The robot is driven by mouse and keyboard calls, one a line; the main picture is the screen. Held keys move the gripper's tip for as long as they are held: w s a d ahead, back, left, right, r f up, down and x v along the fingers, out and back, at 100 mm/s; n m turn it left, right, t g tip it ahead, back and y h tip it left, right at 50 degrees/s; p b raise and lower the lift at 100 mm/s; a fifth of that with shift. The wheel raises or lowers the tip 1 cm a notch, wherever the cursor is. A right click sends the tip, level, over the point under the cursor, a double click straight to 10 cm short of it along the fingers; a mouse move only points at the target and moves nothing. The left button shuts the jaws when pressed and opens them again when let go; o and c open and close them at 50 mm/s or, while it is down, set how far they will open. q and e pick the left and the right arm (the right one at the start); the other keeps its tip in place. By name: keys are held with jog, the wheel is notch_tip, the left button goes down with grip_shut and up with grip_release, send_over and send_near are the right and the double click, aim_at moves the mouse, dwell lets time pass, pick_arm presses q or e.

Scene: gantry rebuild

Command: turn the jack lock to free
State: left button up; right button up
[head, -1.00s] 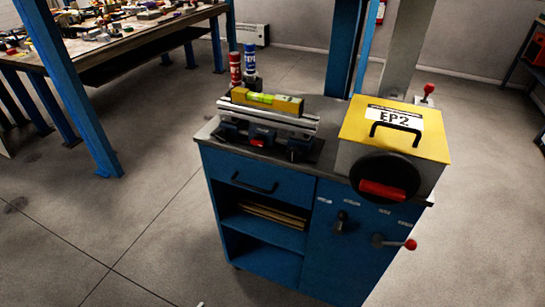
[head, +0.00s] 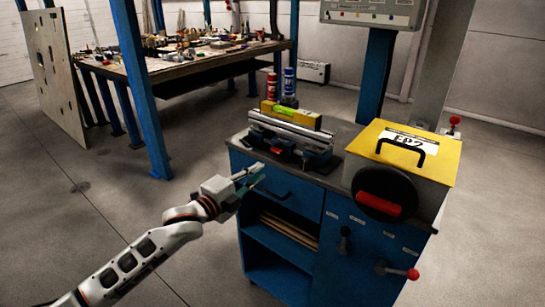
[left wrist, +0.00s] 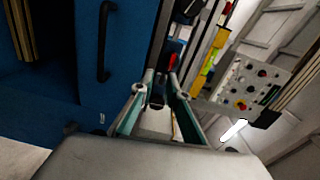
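The blue cabinet (head: 279,197) has two controls on its right door: a short black handle (head: 344,238) pointing roughly upright, and a lever with a red ball end (head: 411,273) pointing right. Small labels sit above them, too small to read, so I cannot tell which is the jack lock. My left gripper (head: 262,174) is in front of the cabinet's upper left, near the drawer, apart from both controls. In the left wrist view its two fingers (left wrist: 161,78) stand apart with nothing held. My right gripper is not in view.
A blue post (head: 140,90) and a cluttered workbench stand at the left. Floor in front is free.

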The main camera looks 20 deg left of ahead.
aim_at(275, 151)
pick_arm(q)
jog(key=shift+m, duration=0.4)
jog(key=w, duration=0.2)
jog(key=w+d+r, duration=0.1)
jog(key=w, duration=0.2)
jog(key=w+d+r+b, duration=0.1)
jog(key=w, duration=0.2)
jog(key=shift+w, duration=0.25)
grip_shut()
